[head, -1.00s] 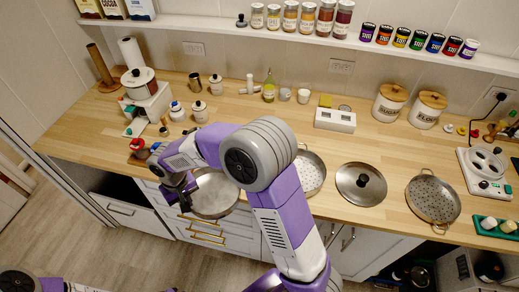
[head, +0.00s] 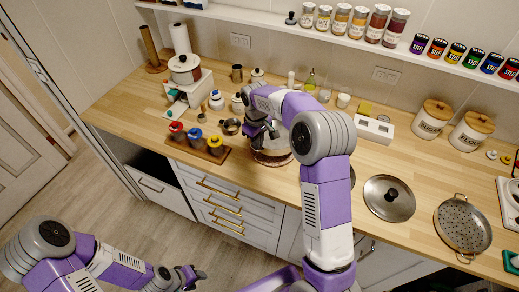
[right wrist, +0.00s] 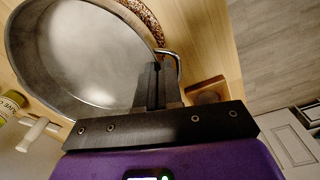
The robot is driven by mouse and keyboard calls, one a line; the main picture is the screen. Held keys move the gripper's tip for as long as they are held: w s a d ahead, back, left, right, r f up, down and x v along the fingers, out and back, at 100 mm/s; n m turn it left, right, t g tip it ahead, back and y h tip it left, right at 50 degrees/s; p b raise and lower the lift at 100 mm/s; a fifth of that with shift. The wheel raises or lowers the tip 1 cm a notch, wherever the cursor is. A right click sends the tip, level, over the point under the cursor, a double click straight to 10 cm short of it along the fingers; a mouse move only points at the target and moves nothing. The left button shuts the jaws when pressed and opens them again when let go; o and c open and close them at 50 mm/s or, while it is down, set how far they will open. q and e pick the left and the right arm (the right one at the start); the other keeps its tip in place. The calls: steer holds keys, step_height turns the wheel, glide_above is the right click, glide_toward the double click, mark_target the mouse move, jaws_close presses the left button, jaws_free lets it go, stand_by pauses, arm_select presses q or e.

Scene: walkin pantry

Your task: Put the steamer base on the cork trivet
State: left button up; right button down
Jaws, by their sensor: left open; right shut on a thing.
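The steamer base (head: 277,143) is a round steel pan, partly hidden behind my right arm in the head view. My right gripper (head: 262,131) is shut on its side handle. In the right wrist view the base (right wrist: 85,55) fills the upper left, with its wire handle (right wrist: 176,66) at the fingers (right wrist: 158,85). The cork trivet (head: 272,159) is speckled brown and lies on the counter under the base; its rim also shows beyond the pan in the right wrist view (right wrist: 146,16). I cannot tell whether they touch. My left gripper (head: 190,276) is open and empty, low before the drawers.
A wooden rack with three colored jars (head: 199,144) and a small steel pot (head: 229,126) stand left of the trivet. A steel lid (head: 389,198) and a perforated steamer pan (head: 462,226) lie to the right. A white block (head: 373,130) is behind.

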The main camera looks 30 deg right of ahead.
steer(key=shift+f, duration=2.3)
steer(key=c, duration=1.3)
jaws_free()
steer(key=shift+f, duration=0.15)
step_height(320, 180, up, 12)
steer(key=p, duration=0.1)
steer(key=shift+a, duration=0.25)
steer(key=shift+s, duration=0.1)
